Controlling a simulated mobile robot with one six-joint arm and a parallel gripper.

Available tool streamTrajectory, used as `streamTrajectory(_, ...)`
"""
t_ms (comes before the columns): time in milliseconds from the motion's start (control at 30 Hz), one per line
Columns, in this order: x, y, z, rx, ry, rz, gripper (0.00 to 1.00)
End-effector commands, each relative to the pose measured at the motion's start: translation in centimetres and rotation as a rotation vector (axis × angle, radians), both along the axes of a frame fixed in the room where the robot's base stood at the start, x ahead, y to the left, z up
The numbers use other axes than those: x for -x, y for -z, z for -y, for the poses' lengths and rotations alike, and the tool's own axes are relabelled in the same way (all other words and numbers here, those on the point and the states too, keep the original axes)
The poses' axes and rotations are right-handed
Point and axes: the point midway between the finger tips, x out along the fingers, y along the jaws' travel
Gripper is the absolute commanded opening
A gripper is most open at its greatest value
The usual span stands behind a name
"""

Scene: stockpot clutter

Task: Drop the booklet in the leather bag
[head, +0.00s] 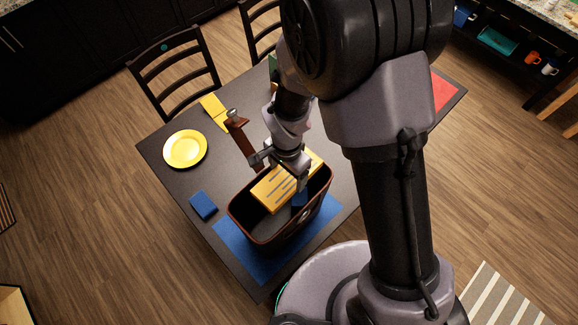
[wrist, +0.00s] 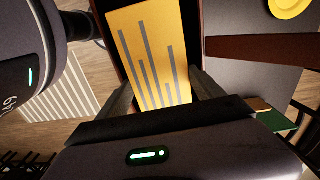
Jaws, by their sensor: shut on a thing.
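The yellow booklet (head: 272,190) with grey stripes is between the fingers of my gripper (head: 291,177), which is shut on it. It also fills the middle of the wrist view (wrist: 150,50), between my two fingertips (wrist: 163,95). The dark leather bag (head: 240,222) with a brown rim stands open on the table below. The booklet is over the bag's opening, tilted; I cannot tell how far it reaches inside. My gripper and the booklet hide part of the bag's inside.
The dark table (head: 170,135) carries a yellow plate (head: 185,149), a blue block (head: 203,205) and a yellow item (head: 214,110). A brown bar (head: 243,142) rises beside the bag's far side. A blue mat (head: 237,255) lies under the bag. Chairs (head: 178,75) stand behind.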

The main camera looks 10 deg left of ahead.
Motion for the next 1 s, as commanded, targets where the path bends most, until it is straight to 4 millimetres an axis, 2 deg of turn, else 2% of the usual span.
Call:
streamTrajectory(33, 0.01, 1.14, 0.02, 0.001, 0.000, -0.001, 0.30)
streamTrajectory(100, -0.02, 1.76, 0.00, 0.000, -0.001, 0.000, 0.30)
streamTrajectory(333, -0.05, 1.79, 0.00, -0.001, 0.000, 0.001, 0.30)
streamTrajectory(367, -0.05, 1.79, 0.00, -0.001, 0.000, 0.001, 0.79)
streamTrajectory(467, -0.05, 1.78, 0.00, -0.001, 0.000, 0.001, 0.98)
streamTrajectory(1000, -0.04, 1.79, 0.01, -0.001, -0.001, 0.001, 1.00)
